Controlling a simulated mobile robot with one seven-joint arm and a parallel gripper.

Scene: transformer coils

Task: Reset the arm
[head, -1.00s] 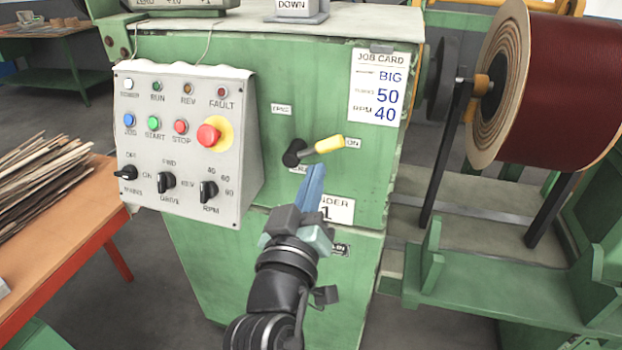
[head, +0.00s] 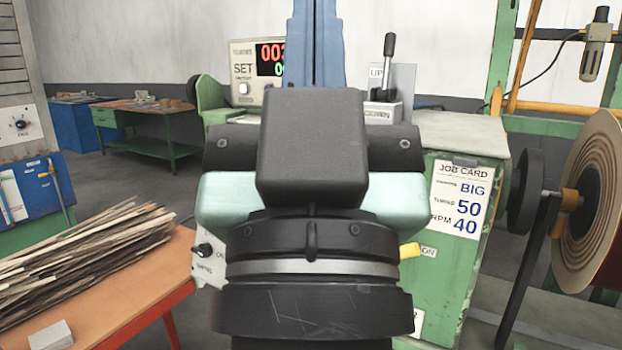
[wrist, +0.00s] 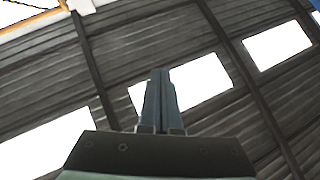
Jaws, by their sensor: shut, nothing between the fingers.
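My gripper (head: 315,40) is raised close to the head camera, fingers pointing up, and it covers the middle of the view. Its two blue-grey fingers are together with nothing between them. In the wrist view the gripper (wrist: 160,100) also shows shut, against the ceiling and bright windows. Behind my wrist stands the green machine cabinet (head: 455,265), with most of its control panel hidden. The yellow handle tip (head: 409,251) shows at my wrist's right edge.
A counter display (head: 256,60) and an up/down lever (head: 389,60) stand on the cabinet top. A large coil (head: 590,210) is at the right. An orange table (head: 150,290) with wooden strips is at the left. Open floor lies behind it.

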